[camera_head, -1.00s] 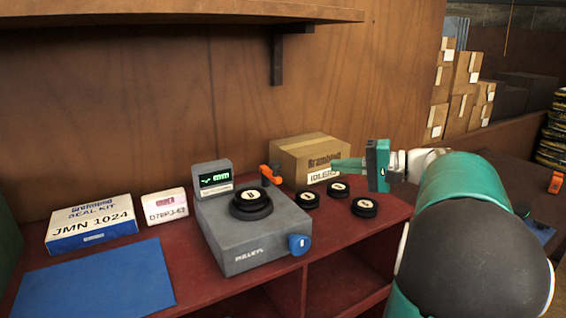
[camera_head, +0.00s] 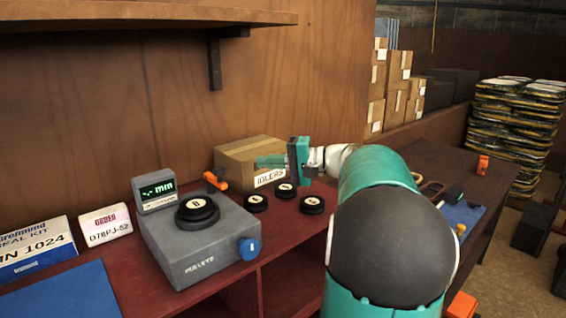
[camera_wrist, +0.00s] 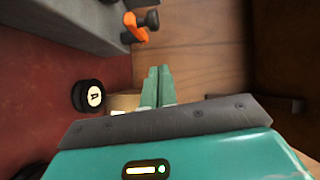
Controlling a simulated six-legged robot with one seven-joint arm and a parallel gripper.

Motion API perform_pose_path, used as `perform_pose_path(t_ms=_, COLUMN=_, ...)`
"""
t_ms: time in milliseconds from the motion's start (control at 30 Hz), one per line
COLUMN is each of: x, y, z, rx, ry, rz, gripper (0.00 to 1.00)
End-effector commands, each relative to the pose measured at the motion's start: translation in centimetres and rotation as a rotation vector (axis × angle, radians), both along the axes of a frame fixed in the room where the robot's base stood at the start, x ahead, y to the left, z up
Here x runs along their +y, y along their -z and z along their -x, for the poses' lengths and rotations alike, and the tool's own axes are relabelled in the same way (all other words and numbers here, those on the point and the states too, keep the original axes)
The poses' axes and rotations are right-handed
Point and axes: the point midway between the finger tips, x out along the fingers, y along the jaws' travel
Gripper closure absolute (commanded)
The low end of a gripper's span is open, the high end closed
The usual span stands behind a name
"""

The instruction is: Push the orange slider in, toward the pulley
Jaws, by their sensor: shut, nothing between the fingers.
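The orange slider (camera_head: 216,181) sits at the back right of the grey measuring device (camera_head: 180,255), with a dark knob at its end. It also shows in the wrist view (camera_wrist: 134,28), at the device's edge. A black pulley (camera_head: 197,212) rests on top of the device, left of and nearer than the slider. My gripper (camera_head: 260,161) is shut and empty, in front of the cardboard box and right of the slider, apart from it. In the wrist view its fingertips (camera_wrist: 160,70) point up the picture, just below and right of the slider.
Several loose black pulleys (camera_head: 312,205) lie on the red bench right of the device. A cardboard box (camera_head: 235,152) stands behind them. The blue knob (camera_head: 249,249) is on the device's front. A small white box (camera_head: 105,224) and a blue mat (camera_head: 65,292) are at left.

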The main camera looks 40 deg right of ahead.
Motion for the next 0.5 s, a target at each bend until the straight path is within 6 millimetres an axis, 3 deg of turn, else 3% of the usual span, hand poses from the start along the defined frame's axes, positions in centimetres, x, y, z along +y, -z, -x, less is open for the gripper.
perform_pose_path(t_ms=167, x=2.1, y=0.4, z=-3.2, rx=0.000, ry=-0.003, rz=-0.001, gripper=1.00)
perform_pose_path(t_ms=300, x=4.3, y=0.6, z=-3.5, rx=0.000, ry=-0.001, rz=0.001, gripper=1.00)
perform_pose_path(t_ms=500, x=5.7, y=0.9, z=-3.8, rx=0.000, ry=0.000, rz=0.000, gripper=1.00)
